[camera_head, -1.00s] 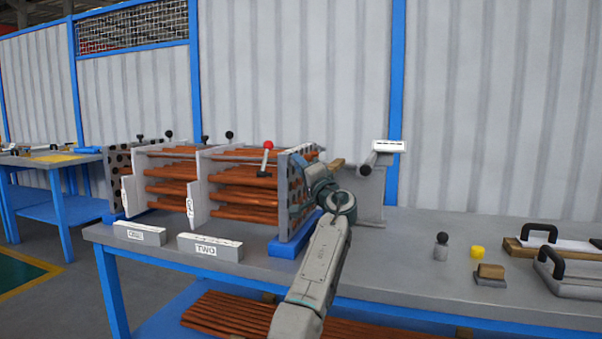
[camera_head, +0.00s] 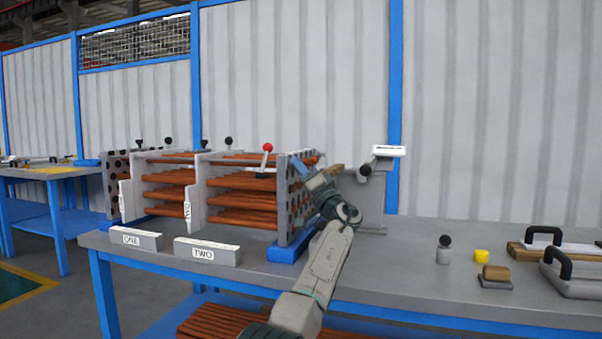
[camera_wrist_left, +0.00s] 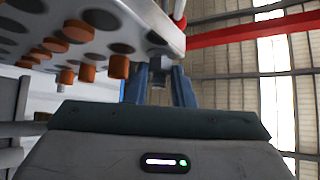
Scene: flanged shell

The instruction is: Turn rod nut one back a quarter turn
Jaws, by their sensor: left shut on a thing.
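The flanged shell's tube bundle stands on the bench, with copper tubes (camera_head: 245,200) between grey plates. Its right end plate (camera_head: 284,215) is perforated and rests on a blue block. My left gripper (camera_head: 299,166) is at the upper part of that plate's outer face. In the left wrist view, my left gripper's blue-grey fingers (camera_wrist_left: 159,88) are shut around a grey hex nut (camera_wrist_left: 160,63) under the plate, next to copper tube ends (camera_wrist_left: 119,67). I see no label on the nut, so I cannot tell its number. The fingers hide its sides. My right gripper is not in view.
White blocks marked ONE (camera_head: 136,238) and TWO (camera_head: 207,251) lie in front of the bundle. A red-knobbed lever (camera_head: 267,148) stands on top. A grey stand (camera_head: 368,205) is close right of my wrist. The bench (camera_head: 405,255) is clear before the small parts at right.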

